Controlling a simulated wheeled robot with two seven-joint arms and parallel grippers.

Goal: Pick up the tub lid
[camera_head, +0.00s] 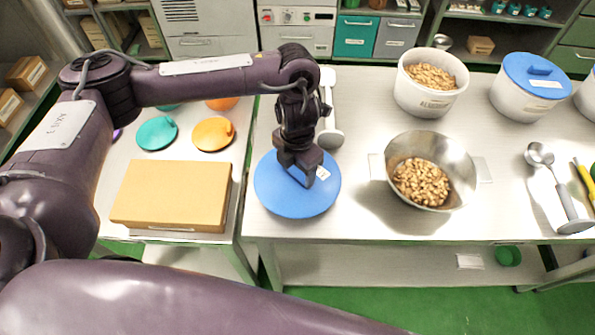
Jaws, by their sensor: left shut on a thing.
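A round blue tub lid (268,190) is at the left end of the right-hand table, near its front edge. My left gripper (306,172) comes down over the middle of the lid and is shut on its raised handle, which the fingers mostly hide. I cannot tell whether the lid touches the table or is slightly above it. An open white tub (430,103) holding nuts stands at the back of the table. My right gripper is not in view.
A grey utensil (329,105) lies behind my gripper. A second tub has a blue lid (530,72). A cardboard box (172,193), a teal lid (157,133) and an orange lid (212,136) are left.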

